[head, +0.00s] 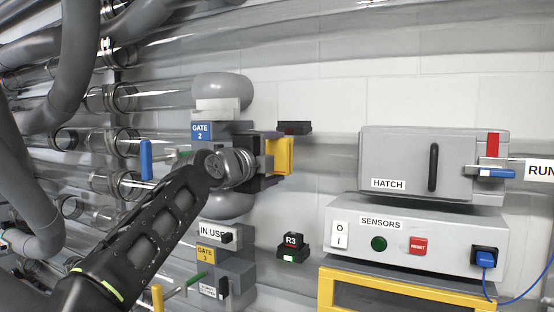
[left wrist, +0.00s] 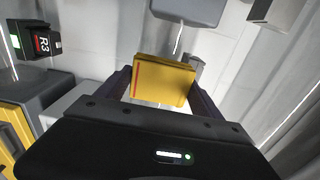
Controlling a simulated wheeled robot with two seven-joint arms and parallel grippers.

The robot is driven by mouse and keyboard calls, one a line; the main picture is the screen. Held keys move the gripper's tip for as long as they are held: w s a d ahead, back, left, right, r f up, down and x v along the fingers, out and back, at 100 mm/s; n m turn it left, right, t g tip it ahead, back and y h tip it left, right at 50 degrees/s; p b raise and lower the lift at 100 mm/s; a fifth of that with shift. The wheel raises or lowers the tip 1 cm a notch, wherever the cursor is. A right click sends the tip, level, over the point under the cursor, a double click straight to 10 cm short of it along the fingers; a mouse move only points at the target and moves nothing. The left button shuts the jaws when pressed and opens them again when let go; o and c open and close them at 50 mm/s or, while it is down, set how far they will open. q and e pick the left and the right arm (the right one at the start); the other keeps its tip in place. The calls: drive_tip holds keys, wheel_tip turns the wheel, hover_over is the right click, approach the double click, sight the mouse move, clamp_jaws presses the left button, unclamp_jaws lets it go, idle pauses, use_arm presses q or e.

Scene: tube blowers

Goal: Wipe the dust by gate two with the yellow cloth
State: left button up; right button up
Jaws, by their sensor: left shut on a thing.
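The yellow cloth (head: 282,156) is a folded block with a red stripe, held in my left gripper (head: 272,160). In the left wrist view the cloth (left wrist: 163,81) sits between the two dark fingers of my left gripper (left wrist: 160,85), which is shut on it. Gate two is a grey block with a blue label reading GATE 2 (head: 201,132), just left of and partly behind my left gripper. No dust shows clearly; the gripper and wrist hide part of the gate. My right gripper is not in view.
A HATCH box (head: 400,160) and a SENSORS box (head: 400,243) stand at the right above a yellow frame (head: 400,283). A small black R3 block (head: 292,245) is below the cloth. Clear tubes (head: 40,78) and a blue handle (head: 146,159) lie left.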

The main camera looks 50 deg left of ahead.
use_arm(q)
drive_tip(key=b+v, duration=0.2)
drive_tip(key=v, duration=0.3)
drive_tip(key=shift+s+d+r, duration=0.1)
drive_tip(key=shift+b+v, duration=0.75)
drive_tip(key=shift+v, duration=0.7)
